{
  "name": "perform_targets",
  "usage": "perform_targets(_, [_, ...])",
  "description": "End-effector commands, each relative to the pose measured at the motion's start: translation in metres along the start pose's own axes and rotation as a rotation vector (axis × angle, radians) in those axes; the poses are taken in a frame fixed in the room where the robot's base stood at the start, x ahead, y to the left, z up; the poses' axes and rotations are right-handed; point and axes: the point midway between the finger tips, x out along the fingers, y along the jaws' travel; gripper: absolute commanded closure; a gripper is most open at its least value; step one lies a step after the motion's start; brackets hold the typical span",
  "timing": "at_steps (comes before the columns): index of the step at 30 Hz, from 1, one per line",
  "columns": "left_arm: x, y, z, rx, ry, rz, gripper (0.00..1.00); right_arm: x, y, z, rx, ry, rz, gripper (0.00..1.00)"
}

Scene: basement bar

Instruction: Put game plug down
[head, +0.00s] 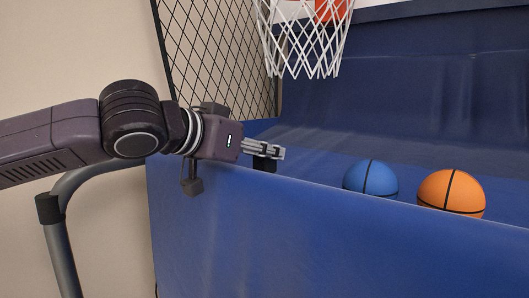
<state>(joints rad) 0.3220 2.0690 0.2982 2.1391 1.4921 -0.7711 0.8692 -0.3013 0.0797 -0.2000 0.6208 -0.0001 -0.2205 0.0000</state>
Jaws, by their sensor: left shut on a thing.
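My left gripper (268,151) reaches in from the left, over the top edge of the blue front panel of a basketball game. Its grey fingers are shut on a small black thing, the game plug (264,164), whose lower part shows just below the fingertips. Most of the plug is hidden by the fingers and the panel edge, and its prongs or cord cannot be made out. My right gripper is not in view.
The blue front panel (320,235) rises in front. Behind it lie a blue ball (371,178) and an orange basketball (451,192). A white hoop net (308,45) hangs above, with a black mesh side panel (222,55) at left. A grey metal tube (60,245) stands at lower left.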

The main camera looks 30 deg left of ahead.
Motion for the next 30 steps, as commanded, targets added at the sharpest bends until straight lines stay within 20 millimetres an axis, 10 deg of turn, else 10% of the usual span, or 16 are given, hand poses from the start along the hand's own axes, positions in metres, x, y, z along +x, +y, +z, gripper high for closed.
perform_targets(18, [0.003, 0.000, 0.011, 0.000, 0.001, 0.000, 1.00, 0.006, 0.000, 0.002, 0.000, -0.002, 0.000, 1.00])
perform_targets(19, [0.003, 0.000, 0.011, 0.000, 0.000, 0.000, 0.75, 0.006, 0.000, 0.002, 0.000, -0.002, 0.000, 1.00])
perform_targets(21, [0.003, 0.000, 0.011, 0.000, 0.000, 0.000, 0.68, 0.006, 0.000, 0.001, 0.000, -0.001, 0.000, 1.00])
perform_targets(30, [0.003, 0.000, 0.011, 0.000, 0.000, -0.001, 0.59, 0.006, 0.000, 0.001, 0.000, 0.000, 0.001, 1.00])
